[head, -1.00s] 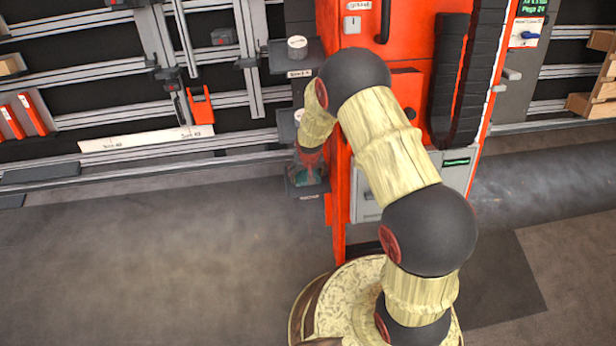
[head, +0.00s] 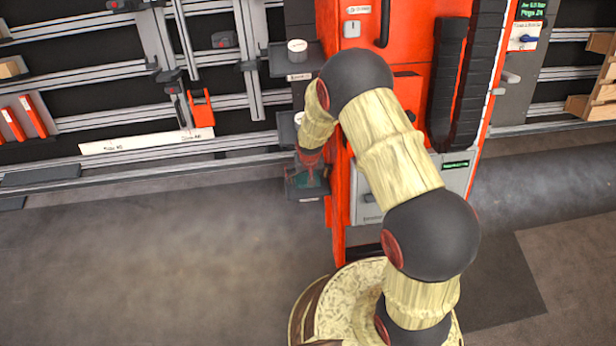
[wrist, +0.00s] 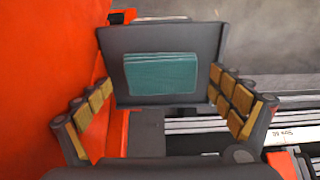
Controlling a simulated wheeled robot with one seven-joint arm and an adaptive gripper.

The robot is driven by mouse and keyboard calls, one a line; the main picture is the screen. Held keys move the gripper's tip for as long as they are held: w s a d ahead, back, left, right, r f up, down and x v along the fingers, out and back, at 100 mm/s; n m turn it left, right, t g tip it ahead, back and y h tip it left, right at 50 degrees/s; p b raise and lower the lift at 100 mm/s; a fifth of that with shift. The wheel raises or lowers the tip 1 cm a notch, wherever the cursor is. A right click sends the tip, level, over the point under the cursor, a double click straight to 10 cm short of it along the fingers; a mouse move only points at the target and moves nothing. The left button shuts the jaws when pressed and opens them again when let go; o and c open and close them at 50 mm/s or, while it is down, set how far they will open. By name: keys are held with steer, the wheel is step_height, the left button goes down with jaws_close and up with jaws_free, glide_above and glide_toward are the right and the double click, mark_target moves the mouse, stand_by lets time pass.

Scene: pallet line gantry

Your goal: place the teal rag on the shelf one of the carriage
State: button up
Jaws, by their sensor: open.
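The teal rag (wrist: 160,74) lies flat on a small dark shelf (wrist: 120,40) on the side of the red carriage (head: 345,190). The rag also shows in the head view (head: 307,179), partly hidden by my gripper. My gripper (wrist: 165,112) is open and empty, its two padded fingers spread to either side of the shelf's near part. In the head view, my gripper (head: 309,170) hangs just over this lowest shelf. I see no contact between the fingers and the rag.
Another dark shelf (head: 285,66) with a round white-topped object (head: 297,48) sits higher on the carriage. A middle shelf is partly hidden by my arm. Metal rails (head: 100,110) run behind on the left. The grey floor (head: 150,250) at front left is clear.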

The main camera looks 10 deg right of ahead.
step_height(320, 180, up, 11)
steer(key=s+p, duration=0.1)
steer(key=p, duration=0.2)
steer(key=shift+s, duration=0.15)
steer(key=shift+f, duration=0.1)
